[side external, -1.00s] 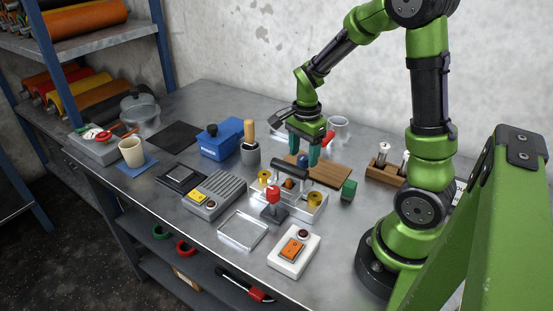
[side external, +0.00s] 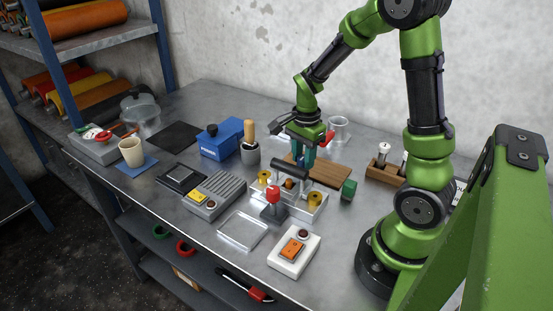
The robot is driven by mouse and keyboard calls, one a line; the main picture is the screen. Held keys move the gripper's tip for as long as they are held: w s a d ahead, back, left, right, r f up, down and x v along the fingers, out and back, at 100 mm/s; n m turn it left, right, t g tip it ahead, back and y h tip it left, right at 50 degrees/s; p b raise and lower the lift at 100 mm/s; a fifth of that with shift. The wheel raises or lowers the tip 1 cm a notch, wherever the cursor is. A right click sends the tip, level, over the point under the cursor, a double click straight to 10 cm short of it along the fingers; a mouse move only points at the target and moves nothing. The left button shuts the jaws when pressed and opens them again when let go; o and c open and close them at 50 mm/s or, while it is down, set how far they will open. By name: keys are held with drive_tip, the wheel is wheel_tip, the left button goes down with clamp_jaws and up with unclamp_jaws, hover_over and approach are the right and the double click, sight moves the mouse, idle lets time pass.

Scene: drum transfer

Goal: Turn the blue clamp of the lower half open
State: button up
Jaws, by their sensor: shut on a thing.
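My gripper (side external: 303,158) points down behind the black roller (side external: 289,168), at the left end of the wooden board (side external: 328,172). Its teal fingers are close together, shut on the small blue clamp. The fingers hide nearly all of the clamp, so I cannot tell how far it is turned. The lower half around it is mostly hidden by the roller and fingers.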

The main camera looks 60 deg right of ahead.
sight(303, 157)
drive_tip(key=shift+n, duration=0.3)
drive_tip(key=n, duration=0.3)
drive_tip(key=shift+n, duration=0.3)
drive_tip(key=n, duration=0.4)
drive_tip(key=shift+n, duration=0.3)
drive_tip(key=n, duration=0.9)
drive_tip(key=o, duration=1)
drive_tip(key=shift+o, duration=0.2)
drive_tip(key=shift+r, duration=0.15)
wheel_tip(303, 157, up, 17)
